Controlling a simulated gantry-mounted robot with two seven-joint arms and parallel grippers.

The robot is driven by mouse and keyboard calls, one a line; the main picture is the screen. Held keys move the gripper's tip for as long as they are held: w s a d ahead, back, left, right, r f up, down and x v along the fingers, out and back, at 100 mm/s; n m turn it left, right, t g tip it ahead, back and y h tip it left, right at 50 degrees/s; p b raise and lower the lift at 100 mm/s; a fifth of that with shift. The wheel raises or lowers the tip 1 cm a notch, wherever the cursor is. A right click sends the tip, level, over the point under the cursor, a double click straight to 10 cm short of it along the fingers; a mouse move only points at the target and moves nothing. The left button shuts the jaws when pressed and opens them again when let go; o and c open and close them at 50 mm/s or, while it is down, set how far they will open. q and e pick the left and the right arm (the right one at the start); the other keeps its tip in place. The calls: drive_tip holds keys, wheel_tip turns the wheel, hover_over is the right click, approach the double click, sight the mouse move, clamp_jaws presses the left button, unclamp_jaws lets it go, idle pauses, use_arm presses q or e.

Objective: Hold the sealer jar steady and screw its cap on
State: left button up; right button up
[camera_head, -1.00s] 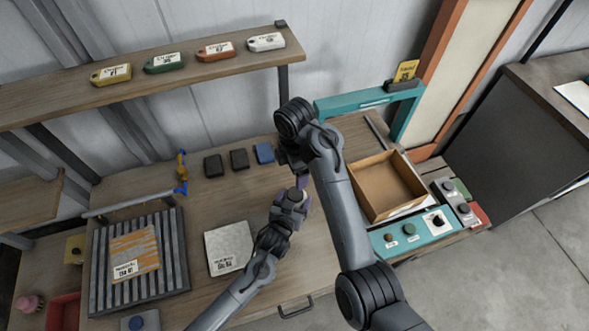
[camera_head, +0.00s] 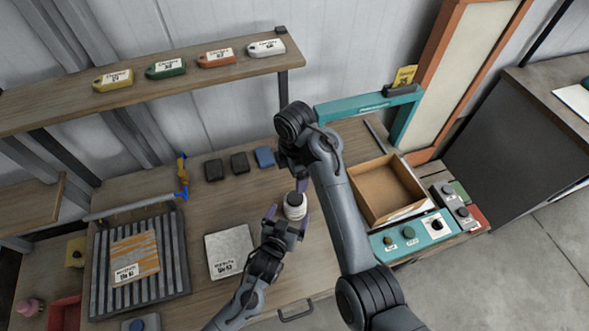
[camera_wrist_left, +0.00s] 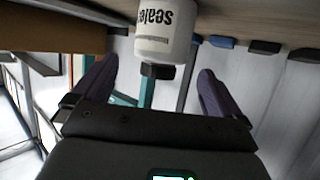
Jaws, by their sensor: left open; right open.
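The white sealer jar (camera_head: 295,211) stands upright on the workbench. Its label reads upside down in the left wrist view (camera_wrist_left: 166,32). The dark cap (camera_head: 295,198) sits on the jar's mouth; how tightly it is seated I cannot tell. It also shows in the left wrist view (camera_wrist_left: 158,71). My left gripper (camera_head: 287,217) is open just in front of the jar, its purple fingers spread and seemingly clear of it. My right gripper (camera_head: 299,182) hangs just above and behind the cap, open, mostly hidden by its own wrist.
A cardboard box (camera_head: 385,190) and a teal control panel (camera_head: 412,239) are right of my right arm. A grey-white slab (camera_head: 229,250) and a ribbed rack (camera_head: 174,262) lie to the left. Dark and blue blocks (camera_head: 239,162) line the back.

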use_arm(q)
drive_tip(key=v, duration=0.4)
drive_tip(key=shift+s+r, duration=0.1)
drive_tip(key=shift+s, duration=0.2)
